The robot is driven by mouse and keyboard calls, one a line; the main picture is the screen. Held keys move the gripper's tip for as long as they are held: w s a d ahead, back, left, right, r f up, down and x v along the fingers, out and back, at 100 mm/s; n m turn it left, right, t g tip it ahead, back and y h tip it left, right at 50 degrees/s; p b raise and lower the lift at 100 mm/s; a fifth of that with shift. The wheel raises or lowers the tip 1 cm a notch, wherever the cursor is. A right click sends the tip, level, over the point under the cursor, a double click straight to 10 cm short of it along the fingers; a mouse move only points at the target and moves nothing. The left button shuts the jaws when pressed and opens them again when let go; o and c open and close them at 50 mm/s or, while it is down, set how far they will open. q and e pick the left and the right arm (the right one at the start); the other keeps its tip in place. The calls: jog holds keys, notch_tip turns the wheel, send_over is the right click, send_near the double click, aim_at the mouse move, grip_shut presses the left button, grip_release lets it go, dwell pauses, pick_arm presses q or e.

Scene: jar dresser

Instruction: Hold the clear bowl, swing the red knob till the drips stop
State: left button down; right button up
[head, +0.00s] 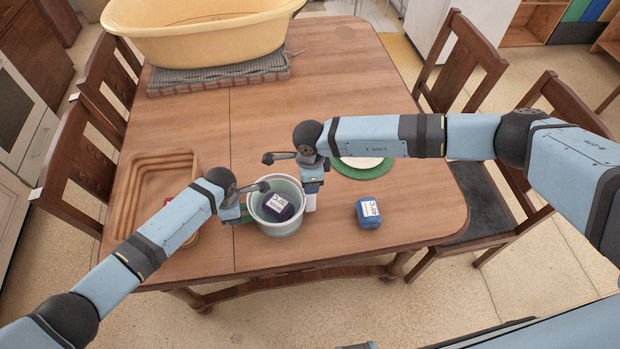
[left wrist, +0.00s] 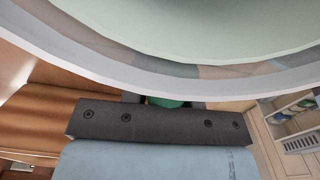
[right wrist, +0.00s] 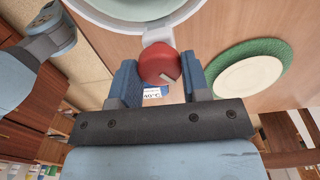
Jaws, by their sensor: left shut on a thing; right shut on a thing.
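The clear bowl (head: 277,230) stands on the wooden table near its front edge, with a dark labelled packet (head: 277,207) inside. My left gripper (head: 243,213) is at the bowl's left side, shut on a green part (left wrist: 168,102) just under the rim; the bowl wall fills the top of the left wrist view (left wrist: 150,78). My right gripper (head: 312,188) is at the bowl's right side. In the right wrist view its fingers (right wrist: 160,82) are on both sides of the red knob (right wrist: 158,66), which sits on a pale spout at the bowl wall. No drips can be made out.
A blue labelled packet (head: 369,215) lies right of the bowl. A white plate on a green mat (head: 365,171) is behind my right arm. A brown tray (head: 140,190) is at left, and a yellow tub (head: 200,45) on a folded cloth (head: 220,80) at the back.

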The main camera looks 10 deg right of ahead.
jog(key=shift+n, duration=1.6)
jog(key=o, duration=0.9)
jog(key=shift+o, duration=0.2)
jog(key=shift+r, duration=0.1)
notch_tip(320, 180, up, 12)
